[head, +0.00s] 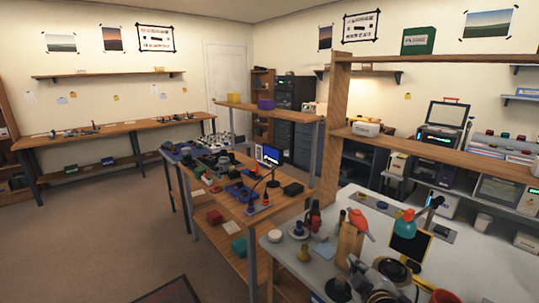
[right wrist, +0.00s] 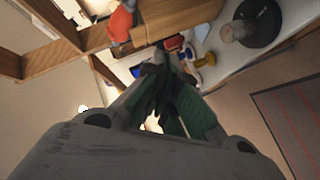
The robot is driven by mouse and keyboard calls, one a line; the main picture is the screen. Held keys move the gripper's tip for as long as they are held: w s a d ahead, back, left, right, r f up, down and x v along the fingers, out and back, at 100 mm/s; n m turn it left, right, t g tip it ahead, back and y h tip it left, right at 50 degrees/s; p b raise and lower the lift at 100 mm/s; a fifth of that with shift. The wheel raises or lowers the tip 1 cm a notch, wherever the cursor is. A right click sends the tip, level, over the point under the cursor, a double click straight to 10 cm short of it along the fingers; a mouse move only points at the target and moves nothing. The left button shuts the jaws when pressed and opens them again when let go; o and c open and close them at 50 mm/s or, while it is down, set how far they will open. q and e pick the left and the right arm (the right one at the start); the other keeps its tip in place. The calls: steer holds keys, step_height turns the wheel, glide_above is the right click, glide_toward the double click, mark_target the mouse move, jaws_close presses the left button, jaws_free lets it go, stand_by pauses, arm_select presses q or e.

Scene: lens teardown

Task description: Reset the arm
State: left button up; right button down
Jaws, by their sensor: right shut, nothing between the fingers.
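My right gripper (right wrist: 168,75) shows in the right wrist view, its dark and green fingers drawn together with nothing between them. It is in the air, apart from the bench things beyond its tips. I cannot pick it out clearly among the cluttered shapes at the bottom right of the head view. My left gripper is not in view.
A white-topped bench (head: 290,255) at right carries a wooden block (head: 349,243), a red-orange tool (head: 359,222), a teal lamp head (head: 404,222) and several small parts. A wooden shelf frame (head: 332,130) rises behind it. Carpet (head: 110,230) is clear at left.

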steer(key=s+a+f+m+g+y, duration=0.15)
steer(key=s+f+m+g, duration=0.85)
steer(key=s+f, duration=1.05)
step_height(320, 180, down, 30)
steer(key=s+d+n+g, duration=0.1)
steer(key=d+n+g, duration=0.1)
steer(key=s+d+f, duration=0.4)
steer(key=s+f, duration=0.6)
steer(key=s+d+f+g+h, duration=0.1)
steer(key=s+d+f, duration=0.3)
steer(key=s+f, duration=0.7)
steer(key=shift+s, duration=0.3)
steer(key=shift+s, duration=0.15)
